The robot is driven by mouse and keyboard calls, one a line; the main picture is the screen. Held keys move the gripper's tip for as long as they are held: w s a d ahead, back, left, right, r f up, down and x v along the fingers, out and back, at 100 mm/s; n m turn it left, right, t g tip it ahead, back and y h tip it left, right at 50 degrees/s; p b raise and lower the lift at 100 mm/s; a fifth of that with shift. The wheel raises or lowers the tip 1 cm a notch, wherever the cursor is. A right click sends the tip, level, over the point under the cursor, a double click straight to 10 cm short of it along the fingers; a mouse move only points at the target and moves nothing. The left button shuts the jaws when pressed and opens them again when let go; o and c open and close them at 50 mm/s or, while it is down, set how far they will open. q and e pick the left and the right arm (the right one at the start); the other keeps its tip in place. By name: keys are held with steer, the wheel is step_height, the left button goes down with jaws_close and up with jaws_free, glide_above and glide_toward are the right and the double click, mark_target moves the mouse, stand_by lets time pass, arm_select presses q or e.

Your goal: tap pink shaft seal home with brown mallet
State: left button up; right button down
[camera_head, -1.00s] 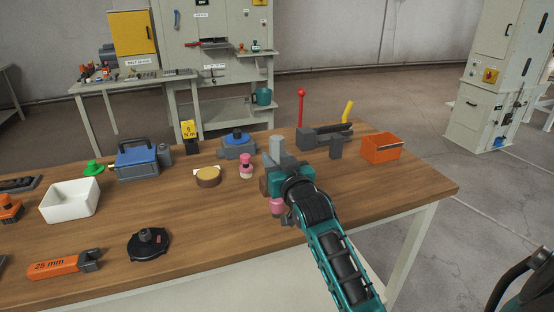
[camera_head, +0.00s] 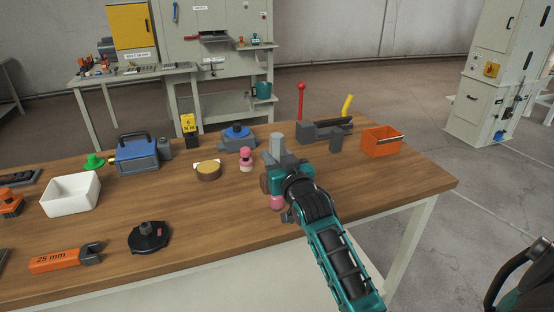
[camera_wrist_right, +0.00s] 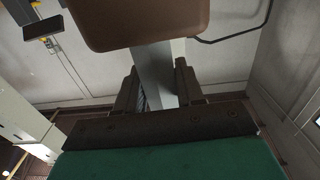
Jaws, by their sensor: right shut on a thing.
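My right gripper (camera_head: 277,174) is over the right part of the wooden table, shut on the brown mallet. The mallet's brown head (camera_wrist_right: 140,22) fills the top of the right wrist view, and its grey handle (camera_wrist_right: 158,75) runs down between the fingers. In the head view, only a brown bit (camera_head: 265,184) shows left of the gripper. A pink piece (camera_head: 277,203), seemingly the shaft seal, shows just below the gripper, mostly hidden. I cannot tell whether the mallet touches it.
A small pink-and-white piece (camera_head: 246,160) and a round tan-topped piece (camera_head: 208,171) stand left of the gripper. A blue-topped housing (camera_head: 238,140) is behind. An orange bin (camera_head: 381,142) and a grey fixture (camera_head: 325,132) stand at the right. The front right table area is clear.

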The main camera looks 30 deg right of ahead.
mark_target(277, 135)
steer(key=shift+r, duration=0.55)
steer(key=shift+r, duration=0.1)
steer(key=shift+r, duration=2.5)
steer(key=shift+f, duration=0.1)
steer(key=s+a+f+n+y, duration=0.1)
steer(key=s+a+f+y, duration=0.1)
steer(key=s+a, duration=0.5)
steer(key=s+a+f+n+y, duration=0.1)
steer(key=s+a+f, duration=0.3)
steer(key=s+a, duration=0.4)
steer(key=shift+a+f+n+t+y, duration=0.3)
steer(key=shift+a+f+n+y, duration=0.1)
steer(key=shift+y, duration=0.3)
steer(key=shift+w+r, duration=0.1)
